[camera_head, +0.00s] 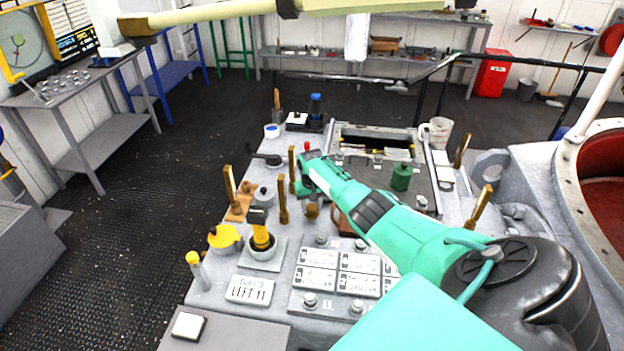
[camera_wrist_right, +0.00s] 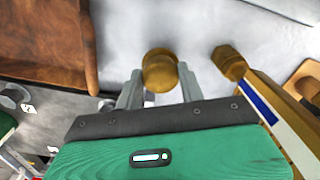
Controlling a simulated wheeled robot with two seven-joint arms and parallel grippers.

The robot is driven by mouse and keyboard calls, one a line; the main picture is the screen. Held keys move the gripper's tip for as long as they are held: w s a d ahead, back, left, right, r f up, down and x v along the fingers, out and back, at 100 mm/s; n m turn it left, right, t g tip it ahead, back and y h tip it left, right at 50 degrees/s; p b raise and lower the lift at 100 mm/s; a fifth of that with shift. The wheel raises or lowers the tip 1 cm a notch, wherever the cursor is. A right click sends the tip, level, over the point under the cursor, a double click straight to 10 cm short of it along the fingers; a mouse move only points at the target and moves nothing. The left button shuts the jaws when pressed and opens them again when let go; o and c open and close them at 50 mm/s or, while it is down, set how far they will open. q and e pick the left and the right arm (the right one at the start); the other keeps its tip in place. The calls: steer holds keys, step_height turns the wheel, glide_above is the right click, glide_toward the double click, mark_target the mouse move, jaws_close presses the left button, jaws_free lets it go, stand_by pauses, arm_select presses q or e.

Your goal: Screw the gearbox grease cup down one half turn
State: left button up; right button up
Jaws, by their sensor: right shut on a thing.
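The brass grease cup (camera_head: 311,211) is a small round knob on the grey deck, just left of a brown leather piece. It also shows in the right wrist view (camera_wrist_right: 160,72), between the two grey fingers. My right gripper (camera_wrist_right: 160,88) is shut on the cup, with one finger on each side. In the head view my teal right arm reaches in from the lower right, and its end hides most of the gripper. The cup's lower part and thread cannot be made out. My left gripper is in neither view.
A tall brass lever (camera_head: 283,201) stands close left of the cup. The brown leather piece (camera_wrist_right: 48,45) lies close on the other side. A yellow-handled control (camera_head: 261,236), white label plates (camera_head: 316,279) and a green canister (camera_head: 401,177) are nearby.

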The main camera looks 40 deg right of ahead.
mark_target(312, 207)
steer(key=shift+w+d+r+m, duration=0.1)
steer(key=shift+w+r+m, duration=0.15)
steer(key=shift+m, duration=0.45)
steer(key=shift+r, duration=0.1)
steer(key=o, duration=1)
steer(key=shift+s, duration=0.15)
step_height(312, 207, up, 14)
steer(key=shift+f, duration=0.2)
